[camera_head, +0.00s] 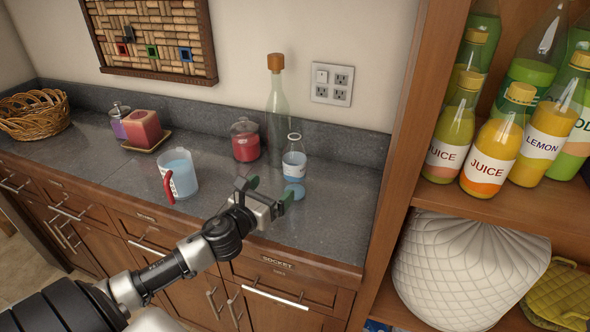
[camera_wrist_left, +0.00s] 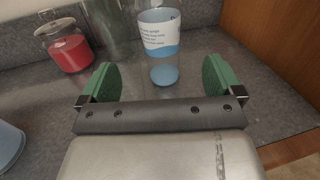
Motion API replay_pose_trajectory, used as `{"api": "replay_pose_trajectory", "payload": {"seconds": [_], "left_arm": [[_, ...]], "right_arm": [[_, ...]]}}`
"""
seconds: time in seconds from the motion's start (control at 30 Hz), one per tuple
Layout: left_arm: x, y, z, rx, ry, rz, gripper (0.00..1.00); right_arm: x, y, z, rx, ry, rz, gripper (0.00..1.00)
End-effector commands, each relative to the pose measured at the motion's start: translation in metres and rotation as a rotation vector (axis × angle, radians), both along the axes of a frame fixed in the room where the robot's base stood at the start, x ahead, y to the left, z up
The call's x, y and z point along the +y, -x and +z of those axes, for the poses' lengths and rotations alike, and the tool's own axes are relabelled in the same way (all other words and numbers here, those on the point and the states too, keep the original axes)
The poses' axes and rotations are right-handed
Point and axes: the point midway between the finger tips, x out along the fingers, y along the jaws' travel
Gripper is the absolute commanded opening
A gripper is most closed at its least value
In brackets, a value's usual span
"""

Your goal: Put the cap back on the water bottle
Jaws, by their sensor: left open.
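The water bottle (camera_head: 294,165), clear with a white and blue label, stands upright on the grey counter. In the left wrist view its lower part (camera_wrist_left: 159,32) shows at the top; its neck is cut off there. A round blue cap (camera_head: 294,192) lies on the counter just in front of the bottle. In the left wrist view the cap (camera_wrist_left: 164,75) appears between my fingers, farther ahead. My left gripper (camera_head: 269,190) is open and empty, its green finger pads apart, just in front of the cap. My right gripper is in neither view.
A jug of blue liquid with a red handle (camera_head: 179,174) stands left of my gripper. A red jar (camera_head: 245,140) and a tall corked bottle (camera_head: 277,110) stand behind. A wooden shelf with juice bottles (camera_head: 492,150) rises at right. Counter right of the cap is clear.

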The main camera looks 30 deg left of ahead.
Motion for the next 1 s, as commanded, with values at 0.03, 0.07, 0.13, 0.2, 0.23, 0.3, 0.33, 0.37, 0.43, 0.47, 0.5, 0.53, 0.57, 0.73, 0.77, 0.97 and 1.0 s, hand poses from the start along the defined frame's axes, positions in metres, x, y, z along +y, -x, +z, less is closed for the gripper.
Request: {"api": "replay_pose_trajectory", "payload": {"seconds": [0.03, 0.07, 0.13, 0.2, 0.23, 0.3, 0.33, 0.37, 0.43, 0.47, 0.5, 0.53, 0.57, 0.73, 0.77, 0.97, 1.0], "left_arm": [[0.001, -0.008, 0.003, -0.003, 0.002, 0.001, 0.94], [0.001, -0.013, 0.004, -0.004, 0.002, 0.001, 0.94], [0.001, -0.024, 0.004, -0.003, 0.001, 0.003, 0.94], [0.002, -0.035, 0.004, -0.003, 0.002, 0.002, 0.94], [0.001, -0.039, 0.004, -0.003, 0.001, 0.001, 0.94], [0.002, -0.048, 0.003, -0.002, 0.001, 0.003, 0.94], [0.002, -0.051, 0.002, -0.002, 0.002, 0.003, 0.94], [0.002, -0.054, 0.002, -0.002, 0.002, 0.001, 0.94], [0.002, -0.058, 0.001, -0.001, 0.001, 0.000, 0.94], [0.002, -0.059, 0.001, -0.001, 0.001, 0.000, 0.94], [0.002, -0.060, 0.001, -0.001, 0.000, 0.000, 0.94], [0.002, -0.060, 0.001, -0.001, 0.000, 0.000, 0.94], [0.002, -0.060, 0.001, -0.001, 0.000, 0.000, 0.94], [0.002, -0.060, 0.001, -0.001, 0.000, 0.000, 0.94], [0.002, -0.060, 0.001, -0.001, 0.000, 0.000, 0.94], [0.003, -0.075, 0.003, -0.002, 0.003, 0.002, 0.94], [0.003, -0.081, 0.003, -0.002, 0.004, 0.003, 0.94]], "right_arm": [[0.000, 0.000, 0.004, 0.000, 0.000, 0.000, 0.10], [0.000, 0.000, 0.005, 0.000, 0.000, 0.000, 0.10], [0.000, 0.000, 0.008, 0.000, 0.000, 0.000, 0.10], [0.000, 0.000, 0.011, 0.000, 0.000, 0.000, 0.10], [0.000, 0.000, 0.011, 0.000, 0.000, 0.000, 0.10], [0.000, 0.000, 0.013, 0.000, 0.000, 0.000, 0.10], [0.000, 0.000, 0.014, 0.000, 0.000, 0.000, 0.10], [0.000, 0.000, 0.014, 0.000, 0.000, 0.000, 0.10], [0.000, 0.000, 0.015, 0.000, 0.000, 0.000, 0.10], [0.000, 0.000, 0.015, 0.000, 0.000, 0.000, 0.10], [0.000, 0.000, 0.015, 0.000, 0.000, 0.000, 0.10], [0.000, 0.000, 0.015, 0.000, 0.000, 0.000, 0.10], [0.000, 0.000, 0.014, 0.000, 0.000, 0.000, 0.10], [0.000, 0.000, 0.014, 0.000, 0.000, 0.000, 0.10], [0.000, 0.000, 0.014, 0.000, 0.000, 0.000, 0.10], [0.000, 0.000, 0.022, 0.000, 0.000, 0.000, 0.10], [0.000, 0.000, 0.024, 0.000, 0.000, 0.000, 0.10]]}}
